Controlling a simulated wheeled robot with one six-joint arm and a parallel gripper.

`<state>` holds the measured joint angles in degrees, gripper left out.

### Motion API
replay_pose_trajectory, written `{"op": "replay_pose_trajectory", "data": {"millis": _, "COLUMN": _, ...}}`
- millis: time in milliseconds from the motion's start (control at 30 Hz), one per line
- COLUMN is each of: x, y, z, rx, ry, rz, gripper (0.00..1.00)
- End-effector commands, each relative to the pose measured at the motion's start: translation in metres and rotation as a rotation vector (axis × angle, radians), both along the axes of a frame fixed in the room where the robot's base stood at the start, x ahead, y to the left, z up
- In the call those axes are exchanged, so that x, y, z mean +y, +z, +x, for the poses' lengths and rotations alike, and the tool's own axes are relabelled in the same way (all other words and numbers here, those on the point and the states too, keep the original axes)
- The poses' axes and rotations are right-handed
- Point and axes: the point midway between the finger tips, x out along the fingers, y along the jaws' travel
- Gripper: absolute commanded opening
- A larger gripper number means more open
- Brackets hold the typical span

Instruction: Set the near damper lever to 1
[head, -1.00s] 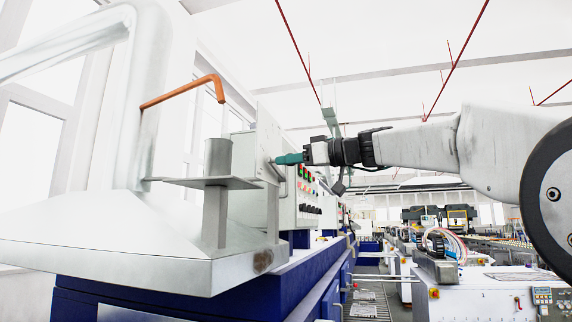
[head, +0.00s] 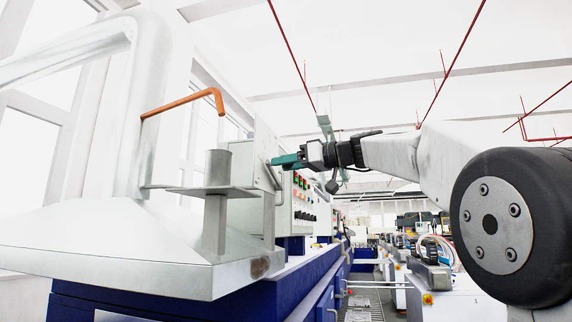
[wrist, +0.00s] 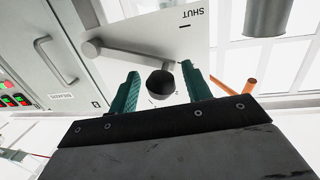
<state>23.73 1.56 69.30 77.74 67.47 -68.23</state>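The near damper lever (wrist: 130,55) is a grey bar across a white plate in the wrist view. Its left end is round, and a dark round knob (wrist: 160,84) shows at its right end. The plate (wrist: 165,30) reads SHUT at its upper right; I cannot read a 1. My gripper (wrist: 162,90) has two green fingers, spread apart with the knob between them. I see gaps beside the knob, but cannot tell how deep it sits. In the head view my gripper (head: 274,161) is at the panel's side, and the lever is hardly distinguishable.
An orange bent rod (head: 186,103) stands out left of my gripper, above a grey hood (head: 130,245). A grey cylinder (head: 218,168) stands on a bracket. A control panel (head: 304,200) with coloured buttons lies just beyond. An aisle (head: 365,300) runs to the right.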

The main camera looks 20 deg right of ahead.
Motion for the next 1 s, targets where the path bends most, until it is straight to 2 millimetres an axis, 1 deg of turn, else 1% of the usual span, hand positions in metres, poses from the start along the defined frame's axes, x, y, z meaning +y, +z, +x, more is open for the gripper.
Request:
{"op": "replay_pose_trajectory", "data": {"millis": 267, "x": -0.001, "y": 0.001, "z": -0.002, "rx": -0.001, "ry": 0.0, "rz": 0.0, "gripper": 0.48}}
{"op": "replay_pose_trajectory", "data": {"millis": 367, "x": -0.008, "y": 0.002, "z": -0.009, "rx": -0.002, "ry": -0.002, "rz": 0.0, "gripper": 0.48}}
{"op": "replay_pose_trajectory", "data": {"millis": 600, "x": -0.036, "y": 0.004, "z": -0.04, "rx": -0.002, "ry": -0.003, "rz": 0.0, "gripper": 0.48}}
{"op": "replay_pose_trajectory", "data": {"millis": 700, "x": -0.044, "y": 0.004, "z": -0.05, "rx": -0.001, "ry": -0.002, "rz": -0.001, "gripper": 0.48}}
{"op": "replay_pose_trajectory", "data": {"millis": 833, "x": -0.05, "y": 0.004, "z": -0.057, "rx": 0.0, "ry": 0.0, "rz": 0.0, "gripper": 0.48}}
{"op": "replay_pose_trajectory", "data": {"millis": 1000, "x": -0.051, "y": 0.005, "z": -0.059, "rx": 0.0, "ry": 0.001, "rz": 0.0, "gripper": 0.48}}
